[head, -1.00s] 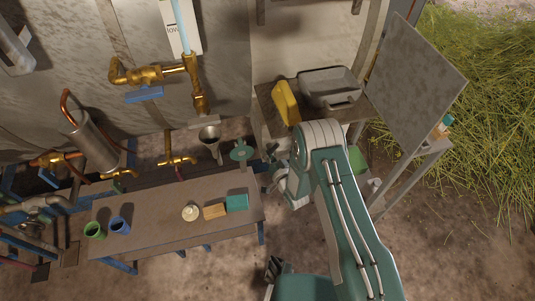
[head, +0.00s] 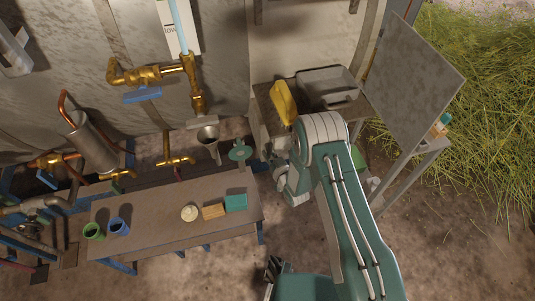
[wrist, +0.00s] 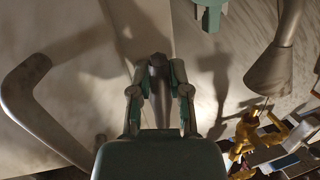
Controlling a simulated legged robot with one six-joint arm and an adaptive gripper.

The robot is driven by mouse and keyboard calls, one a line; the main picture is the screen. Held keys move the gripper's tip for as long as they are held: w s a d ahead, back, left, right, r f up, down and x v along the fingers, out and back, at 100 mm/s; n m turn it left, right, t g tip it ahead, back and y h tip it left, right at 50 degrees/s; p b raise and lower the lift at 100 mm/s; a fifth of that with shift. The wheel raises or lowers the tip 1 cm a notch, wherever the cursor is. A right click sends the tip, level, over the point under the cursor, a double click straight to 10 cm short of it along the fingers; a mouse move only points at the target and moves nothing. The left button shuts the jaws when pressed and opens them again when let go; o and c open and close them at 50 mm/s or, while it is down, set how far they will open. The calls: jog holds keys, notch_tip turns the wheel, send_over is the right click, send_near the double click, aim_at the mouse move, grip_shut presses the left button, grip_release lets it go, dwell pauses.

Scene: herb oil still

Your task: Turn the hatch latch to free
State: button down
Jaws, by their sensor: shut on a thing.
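In the wrist view my gripper (wrist: 157,75) has its two green and grey fingers closed around a dark grey upright piece, which I take to be the hatch latch (wrist: 158,62). It stands against a pale panel (wrist: 75,50), and its lower part is hidden between the fingers. I cannot tell its exact angle. In the head view my arm bends down beside the bench, and the fingers and latch are not clearly visible there.
A curved grey handle (wrist: 28,82) is left of the fingers, and a grey cone (wrist: 272,68) is to the right. A table (head: 165,222) with cups and blocks stands left of my arm. A yellow can (head: 283,101) and grey tub (head: 325,87) are behind it.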

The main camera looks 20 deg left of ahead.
jog(key=shift+w+d+n+h, duration=0.15)
jog(key=shift+n+h, duration=0.15)
jog(key=shift+n, duration=0.4)
jog(key=c, duration=0.6)
grip_release()
jog(key=v, duration=0.8)
jog(key=shift+f, duration=0.1)
dwell(0.3)
